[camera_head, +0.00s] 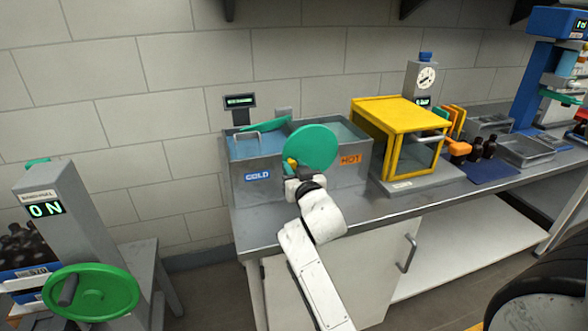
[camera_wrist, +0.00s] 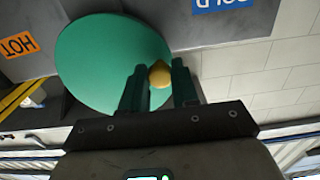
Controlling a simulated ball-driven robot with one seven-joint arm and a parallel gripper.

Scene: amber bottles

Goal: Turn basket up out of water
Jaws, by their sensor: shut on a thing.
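A grey steel water bath (camera_head: 345,176) stands on the bench with a blue COLD label (camera_head: 257,176) and an orange HOT label (camera_head: 350,159). A round green disc (camera_head: 314,146) is on its front side; it fills much of the wrist view (camera_wrist: 90,60). A yellow knob (camera_wrist: 160,74) sits at the disc's edge. My gripper (camera_wrist: 158,88) is shut on this knob, one dark green finger on each side. In the head view my gripper (camera_head: 291,172) partly hides the knob. A green flat piece (camera_head: 266,124) and a metal handle (camera_head: 247,137) show over the cold water. I cannot make out the basket.
A yellow-framed box (camera_head: 398,115) stands close right of the bath. Dark bottles (camera_head: 482,148) and metal trays (camera_head: 526,150) are farther right. A grey pedestal (camera_head: 62,215) with a green handwheel (camera_head: 92,291) is at the left. The bench front strip is clear.

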